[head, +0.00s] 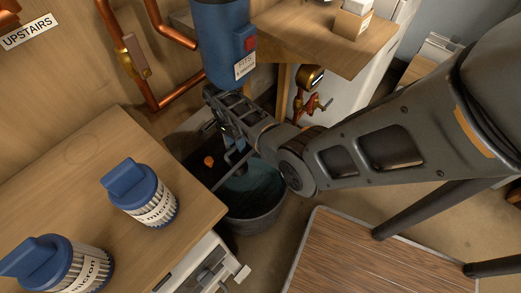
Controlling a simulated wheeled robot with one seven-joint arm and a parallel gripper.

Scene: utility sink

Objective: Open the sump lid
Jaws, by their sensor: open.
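A dark, flat surface (190,147) that looks like the sump lid lies low in the gap between the wooden counter and the pipes. A small orange piece (208,161) shows on or just above it. My gripper (232,160) points down over the right part of this dark area. It is open, and I see nothing between its fingers. My wrist and forearm hide part of what lies behind. I cannot tell whether the gripper touches the lid or whether the lid is raised.
A dark round tub (258,198) stands just below my gripper. A blue filter housing (223,45) hangs close above my wrist. Copper pipes (140,75) run behind. The wooden counter (70,180) at left holds two blue-capped filters (143,193). A brass gauge (311,78) is behind my arm.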

